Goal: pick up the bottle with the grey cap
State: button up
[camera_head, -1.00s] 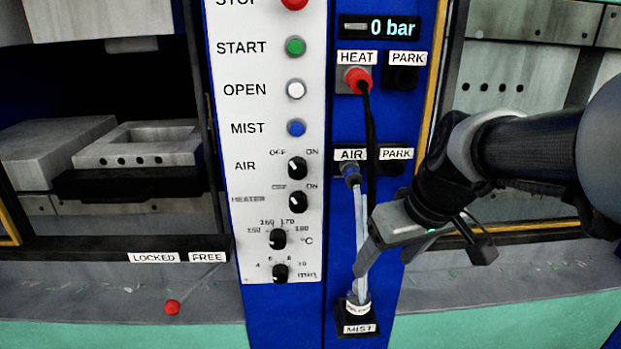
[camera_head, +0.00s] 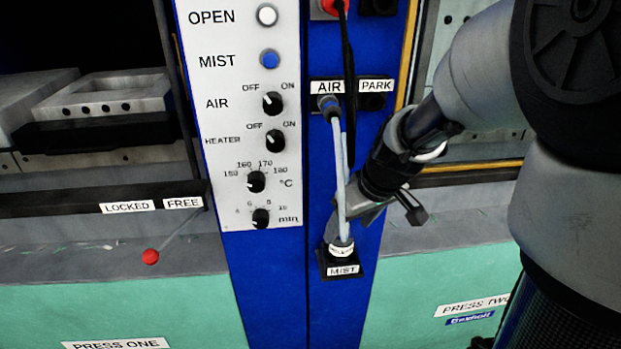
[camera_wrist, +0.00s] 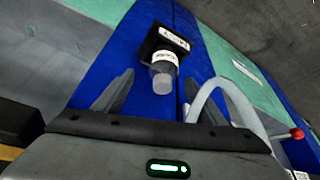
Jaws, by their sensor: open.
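My gripper (camera_head: 352,219) is just above the bottle. Its fingers (camera_wrist: 158,82) are open, one on each side of the cap in the wrist view, with nothing held between them.
A pale hose (camera_head: 339,165) hangs from the AIR socket (camera_head: 327,103) beside my gripper and curves right of the fingers in the wrist view. A black cable (camera_head: 348,70) hangs nearby. The control panel (camera_head: 228,110) is left. A red-knobbed lever (camera_head: 151,256) sits farther left.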

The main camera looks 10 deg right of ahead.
aim_at(342, 235)
jog(key=x, duration=0.3)
jog(key=b+x, duration=0.1)
jog(key=shift+w+a+f, duration=0.1)
jog(key=shift+a+f, duration=0.25)
jog(key=shift+a, duration=0.05)
jog(key=c, duration=1.1)
